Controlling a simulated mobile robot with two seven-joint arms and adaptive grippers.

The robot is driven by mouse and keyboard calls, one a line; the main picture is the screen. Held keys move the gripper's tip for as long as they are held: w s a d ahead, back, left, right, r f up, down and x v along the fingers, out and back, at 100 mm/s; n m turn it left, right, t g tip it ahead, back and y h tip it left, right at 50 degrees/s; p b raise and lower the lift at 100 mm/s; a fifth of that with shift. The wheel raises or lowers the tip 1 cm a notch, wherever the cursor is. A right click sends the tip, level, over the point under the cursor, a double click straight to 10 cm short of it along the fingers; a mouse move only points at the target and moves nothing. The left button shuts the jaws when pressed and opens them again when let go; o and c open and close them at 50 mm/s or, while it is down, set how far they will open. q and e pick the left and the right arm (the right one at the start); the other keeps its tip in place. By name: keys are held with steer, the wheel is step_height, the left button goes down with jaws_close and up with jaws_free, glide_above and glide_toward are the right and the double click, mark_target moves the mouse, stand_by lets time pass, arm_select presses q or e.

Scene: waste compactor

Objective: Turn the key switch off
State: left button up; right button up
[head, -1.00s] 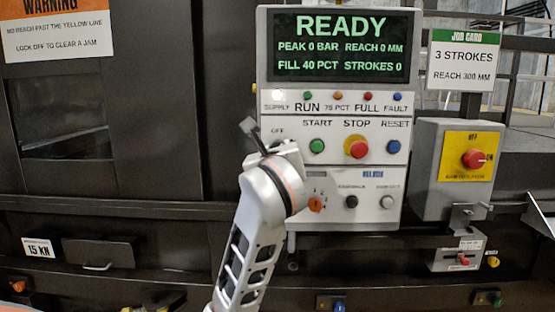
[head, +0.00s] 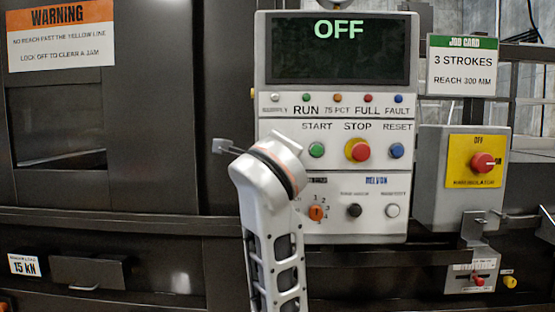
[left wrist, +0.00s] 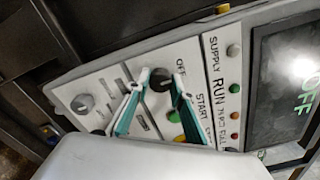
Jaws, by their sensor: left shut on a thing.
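The black key switch (left wrist: 159,80) sits on the panel beside the label OFF in the left wrist view. The two white-and-teal fingers of my left gripper (left wrist: 162,77) are closed in on either side of its knob. In the head view my left wrist hides the key switch and most of the gripper. The display (head: 338,48) on the white control panel (head: 283,150) reads OFF in green. The supply lamp (head: 275,97) looks unlit. My right gripper is not in view.
Green start (head: 317,150), red stop (head: 357,149) and blue reset (head: 396,150) buttons lie right of my wrist. An orange selector (head: 316,213) is below them. A grey box with a red rotary switch (head: 483,162) stands at the right.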

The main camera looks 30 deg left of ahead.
mark_target(277, 107)
arm_select(q)
steer(key=shift+o, duration=0.2)
stand_by(0.4)
steer(key=o, duration=1.1)
steer(key=r, duration=0.8)
steer(key=shift+d+r, duration=0.2)
steer(key=shift+a+r, duration=0.15)
steer(key=shift+r, duration=0.7)
